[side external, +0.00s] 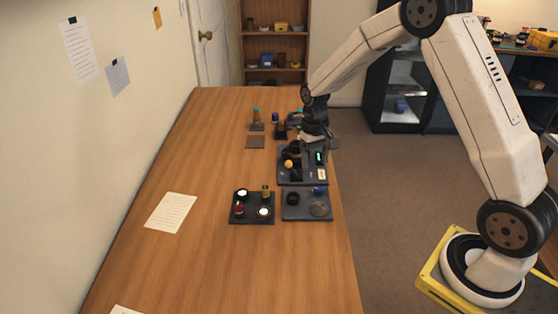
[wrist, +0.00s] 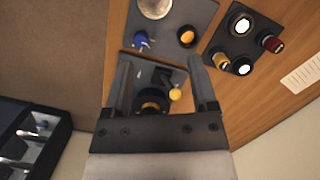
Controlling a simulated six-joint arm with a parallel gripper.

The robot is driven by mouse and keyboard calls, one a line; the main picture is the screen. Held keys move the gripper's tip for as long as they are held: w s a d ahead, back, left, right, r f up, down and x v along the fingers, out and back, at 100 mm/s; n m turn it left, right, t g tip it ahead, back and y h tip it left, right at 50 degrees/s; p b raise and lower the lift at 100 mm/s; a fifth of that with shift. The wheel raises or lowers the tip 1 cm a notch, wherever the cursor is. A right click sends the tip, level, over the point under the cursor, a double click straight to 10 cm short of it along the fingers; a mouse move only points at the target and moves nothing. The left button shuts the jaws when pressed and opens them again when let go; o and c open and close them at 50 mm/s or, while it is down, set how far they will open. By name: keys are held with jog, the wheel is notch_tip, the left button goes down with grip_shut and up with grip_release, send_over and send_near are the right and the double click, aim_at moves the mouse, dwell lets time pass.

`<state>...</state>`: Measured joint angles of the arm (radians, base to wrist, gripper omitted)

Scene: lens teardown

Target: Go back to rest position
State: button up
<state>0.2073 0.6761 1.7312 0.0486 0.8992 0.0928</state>
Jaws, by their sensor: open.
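My gripper (wrist: 160,82) is open in the wrist view, its two fingers spread over a dark tray (wrist: 135,69). A dark ring-shaped part with an orange-brown inside (wrist: 152,102) and a yellow knob (wrist: 176,94) show between the fingers. I cannot tell whether the gripper touches them; nothing is clearly held. In the side external view, my wrist hangs over the back end of that tray (side external: 283,179), and the fingertips are hard to make out there.
A grey tray (side external: 307,214) holds a dark ring, a blue part and a round disc. A black tray (side external: 251,219) left of it holds several small cylinders. Small tools stand behind, near a brown pad (side external: 255,142). A paper sheet (side external: 171,212) lies left; the table's left side is mostly clear.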

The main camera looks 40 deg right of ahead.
jog(key=s+a+r+n+t, duration=0.2)
jog(key=s+a, duration=0.2)
jog(key=s, duration=0.3)
jog(key=s+a+r+n+t, duration=0.1)
jog(key=s+a+r+t, duration=0.1)
jog(key=s, duration=0.6)
jog(key=shift+s+a+r+n+h, duration=0.2)
jog(key=shift+a+r+n+h, duration=0.35)
jog(key=shift+a, duration=0.7)
